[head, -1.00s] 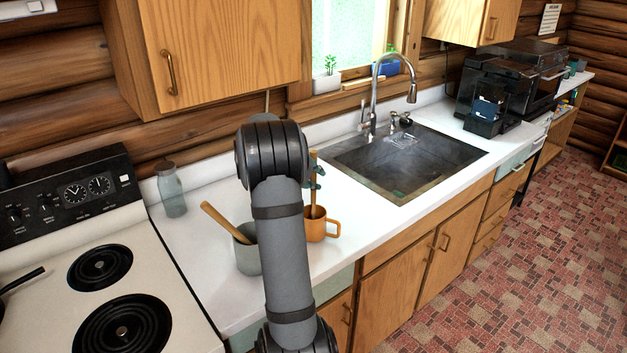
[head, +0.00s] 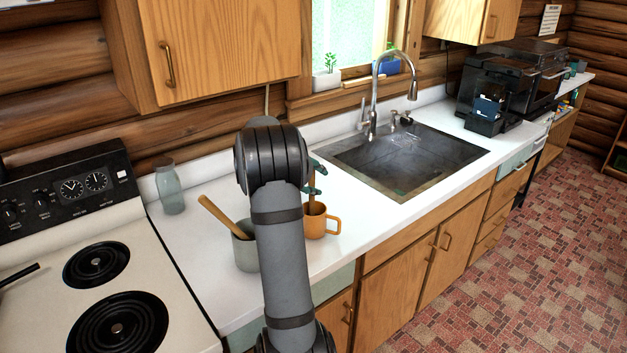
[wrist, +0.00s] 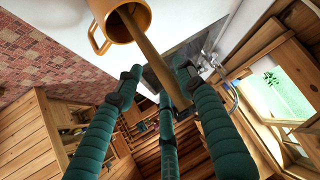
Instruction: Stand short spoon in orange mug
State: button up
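The orange mug (head: 316,225) stands upright on the white counter, just right of my arm, with its handle to the right. The short wooden spoon (head: 311,194) stands in it, its lower end inside the mug and its handle up. In the wrist view the spoon (wrist: 150,50) runs from the mug (wrist: 106,17) to between my teal fingers. My gripper (head: 317,178) is just above the mug. The wrist view shows its fingertips (wrist: 157,76) spread apart, with the spoon handle nearer the right finger. My arm partly hides the mug's left side.
A grey mug (head: 244,254) with another wooden utensil (head: 220,214) stands left of my arm. A glass bottle (head: 170,190) is near the stove (head: 60,330). The sink (head: 405,165) and faucet (head: 373,95) lie behind and right. Counter right of the mug is clear.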

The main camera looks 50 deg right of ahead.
jog(key=shift+o, duration=0.6)
jog(key=shift+a+r, duration=0.1)
jog(key=v, duration=1.1)
jog(key=shift+a+r, duration=0.25)
jog(key=x, duration=1.2)
jog(key=shift+d+f, duration=0.1)
jog(key=shift+f, duration=0.15)
jog(key=shift+r+p, duration=0.85)
jog(key=shift+p, duration=0.1)
jog(key=shift+r+p, duration=0.45)
jog(key=shift+p, duration=0.1)
